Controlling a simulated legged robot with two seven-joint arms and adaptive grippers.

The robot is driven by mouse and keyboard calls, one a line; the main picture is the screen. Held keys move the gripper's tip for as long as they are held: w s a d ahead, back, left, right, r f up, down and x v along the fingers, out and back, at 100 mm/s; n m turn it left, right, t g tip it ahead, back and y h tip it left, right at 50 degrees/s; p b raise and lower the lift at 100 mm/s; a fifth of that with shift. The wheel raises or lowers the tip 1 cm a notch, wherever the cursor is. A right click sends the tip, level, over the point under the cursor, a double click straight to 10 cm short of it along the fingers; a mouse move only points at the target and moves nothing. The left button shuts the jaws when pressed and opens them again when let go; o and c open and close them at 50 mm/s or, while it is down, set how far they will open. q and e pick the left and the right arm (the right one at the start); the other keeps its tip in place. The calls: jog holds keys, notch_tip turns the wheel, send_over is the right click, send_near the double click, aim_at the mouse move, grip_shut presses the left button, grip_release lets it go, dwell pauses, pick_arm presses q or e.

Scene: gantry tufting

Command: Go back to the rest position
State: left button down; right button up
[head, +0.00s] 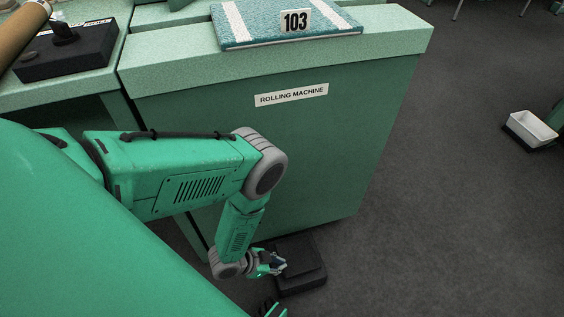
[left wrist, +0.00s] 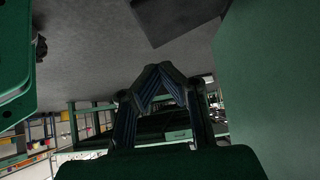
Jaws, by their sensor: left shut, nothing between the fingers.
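My left arm comes in from the left in the head view, bends downward, and ends in my left gripper (head: 275,265). The gripper hangs low in front of the rolling machine (head: 270,140), just by a dark box on the floor. In the left wrist view its two fingers (left wrist: 160,70) meet at the tips, with nothing between them. At the bottom edge of the head view a small dark and green part shows, cut off by the frame; it may be my right gripper (head: 273,309), but its jaws cannot be made out.
A teal mat (head: 258,28) with a "103" tag (head: 295,21) lies on the rolling machine. The dark box (head: 301,268) stands at the machine's foot. A black box (head: 66,55) and a brown roll (head: 22,30) are at upper left. A white bin (head: 530,128) stands at right. The grey floor between is clear.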

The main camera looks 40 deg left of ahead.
pick_arm(q)
jog(key=shift+r, duration=0.1)
jog(key=s+a+r+n+g+y+p, duration=0.2)
jog(key=s+r+p, duration=0.1)
jog(key=r, duration=0.7)
jog(key=s+a+r+n+g+y+p, duration=0.1)
jog(key=s+r, duration=0.4)
jog(key=r, duration=0.6)
jog(key=s+a+r+n+g+y+p, duration=0.2)
jog(key=s+a+r+n+g+p, duration=0.1)
jog(key=r, duration=0.8)
jog(key=shift+s+r+n+g+y+p, duration=0.15)
jog(key=shift+s+n+g+y+p, duration=0.25)
jog(key=shift+p, duration=0.8)
pick_arm(e)
notch_tip(320, 180, up, 9)
jog(key=shift+r, duration=0.15)
pick_arm(q)
jog(key=shift+a, duration=0.1)
pick_arm(e)
jog(key=shift+c, duration=0.7)
jog(key=shift+w, duration=0.1)
